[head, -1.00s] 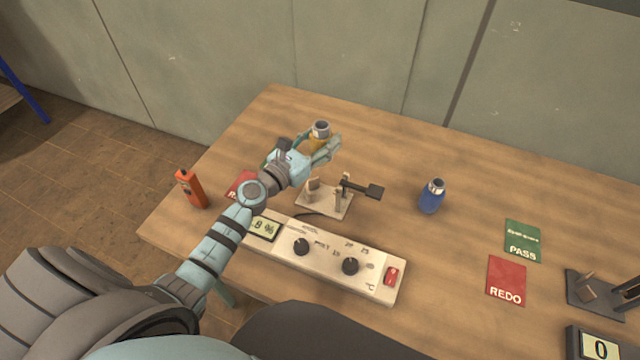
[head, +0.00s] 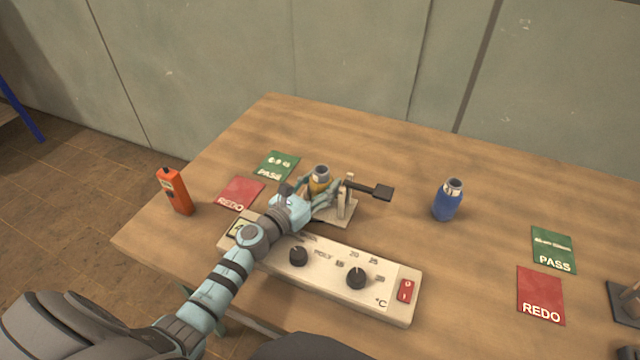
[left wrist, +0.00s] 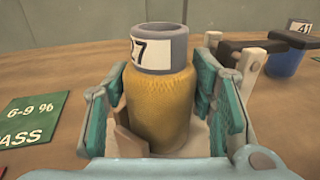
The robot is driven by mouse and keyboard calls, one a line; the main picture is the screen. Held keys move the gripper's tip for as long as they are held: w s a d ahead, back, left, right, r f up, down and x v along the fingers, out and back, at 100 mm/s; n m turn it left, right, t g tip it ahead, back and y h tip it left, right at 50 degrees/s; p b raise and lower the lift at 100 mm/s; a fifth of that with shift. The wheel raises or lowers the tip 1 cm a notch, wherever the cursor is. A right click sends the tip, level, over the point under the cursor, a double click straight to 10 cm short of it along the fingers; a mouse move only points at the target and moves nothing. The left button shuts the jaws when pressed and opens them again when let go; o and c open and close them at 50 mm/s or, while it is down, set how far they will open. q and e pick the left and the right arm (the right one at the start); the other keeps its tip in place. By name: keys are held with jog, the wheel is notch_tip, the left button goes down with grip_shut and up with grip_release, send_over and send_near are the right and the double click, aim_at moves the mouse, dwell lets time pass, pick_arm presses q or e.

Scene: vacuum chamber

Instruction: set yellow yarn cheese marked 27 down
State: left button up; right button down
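The yellow yarn cheese (head: 320,187) has a grey top with a white label, read as 27 in the left wrist view (left wrist: 158,105). It is upright at the small pale stand (head: 345,210) with wooden posts and a black-ended lever. My right gripper is not in view.
A control box (head: 330,275) with knobs lies in front of the stand. Left are red REDO (head: 240,192) and green PASS (head: 278,165) cards and an orange device (head: 175,190). A blue yarn cheese (head: 447,203) stands right, before another card pair. The table's back is clear.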

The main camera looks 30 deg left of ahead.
aim_at(313, 190)
pick_arm(q)
jog(key=shift+r, duration=0.1)
jog(key=shift+r+p, duration=0.2)
jog(key=shift+p, duration=0.15)
jog(key=v, duration=0.2)
jog(key=b+v, duration=0.1)
jog(key=v, duration=0.4)
jog(key=shift+f, duration=0.35)
jog(key=b+v, duration=0.3)
jog(key=v, duration=0.1)
jog(key=shift+s+a, duration=0.1)
jog(key=shift+s, duration=0.05)
jog(key=shift+s+r+b, duration=0.1)
jog(key=shift+s+b, duration=0.25)
jog(key=shift+b, duration=0.1)
jog(key=shift+r, duration=0.1)
